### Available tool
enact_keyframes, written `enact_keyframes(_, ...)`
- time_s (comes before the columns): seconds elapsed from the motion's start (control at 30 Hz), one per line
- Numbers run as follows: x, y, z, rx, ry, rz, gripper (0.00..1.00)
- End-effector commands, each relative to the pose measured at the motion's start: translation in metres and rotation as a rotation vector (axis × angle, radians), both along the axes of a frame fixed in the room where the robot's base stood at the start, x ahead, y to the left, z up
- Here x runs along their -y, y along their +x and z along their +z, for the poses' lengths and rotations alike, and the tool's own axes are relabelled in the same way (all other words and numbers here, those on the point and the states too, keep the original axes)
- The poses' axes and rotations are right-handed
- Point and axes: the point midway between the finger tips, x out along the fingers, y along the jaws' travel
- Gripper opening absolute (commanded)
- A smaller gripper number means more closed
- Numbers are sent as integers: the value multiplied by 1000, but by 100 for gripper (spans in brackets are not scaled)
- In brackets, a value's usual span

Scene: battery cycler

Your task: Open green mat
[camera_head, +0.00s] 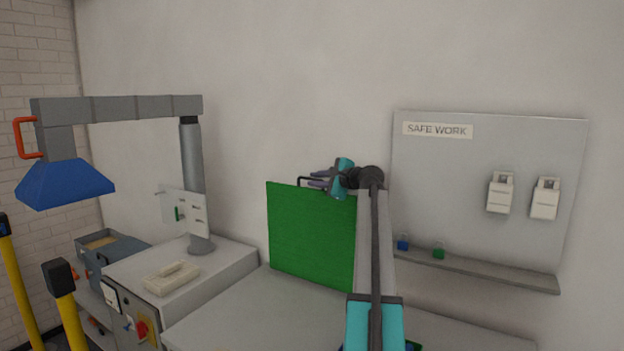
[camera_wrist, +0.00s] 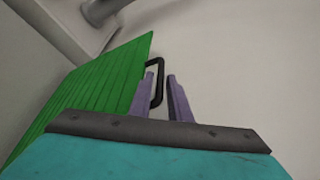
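The green mat (camera_head: 310,235) stands upright, like a raised panel, on the pale bench top in the head view. In the wrist view, the ribbed green mat (camera_wrist: 92,88) fills the left side. A black handle (camera_wrist: 156,60) sticks out from its edge; the handle (camera_head: 303,179) also shows at the mat's top in the head view. My gripper (camera_head: 318,181) is at the mat's top edge. In the wrist view, my gripper (camera_wrist: 161,76) has its purple fingers apart, with the handle's bar between them, close to the left finger. Contact cannot be told.
A grey board (camera_head: 490,150) marked SAFE WORK hangs at right, above a narrow shelf (camera_head: 490,272) with small blue and green items. A blue hood (camera_head: 65,184) on a grey arm is at left. Yellow posts (camera_head: 70,318) stand front left. Bare bench top (camera_head: 255,315) lies before the mat.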

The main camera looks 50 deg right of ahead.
Motion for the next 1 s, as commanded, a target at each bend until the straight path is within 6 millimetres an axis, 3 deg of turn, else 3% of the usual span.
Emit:
enact_keyframes(0.2, 1, 14, -2, -1, -1, 1, 17)
enact_keyframes(0.5, 0, 15, -3, 0, -1, 2, 17)
enact_keyframes(0.63, 0, 16, -3, 0, -1, 2, 0)
enact_keyframes(0.8, 0, 16, -3, 0, -1, 2, 0)
enact_keyframes(0.83, -8, 16, -4, 0, -1, 4, 0)
enact_keyframes(1.0, -2, 15, -4, 1, -3, 2, 0)
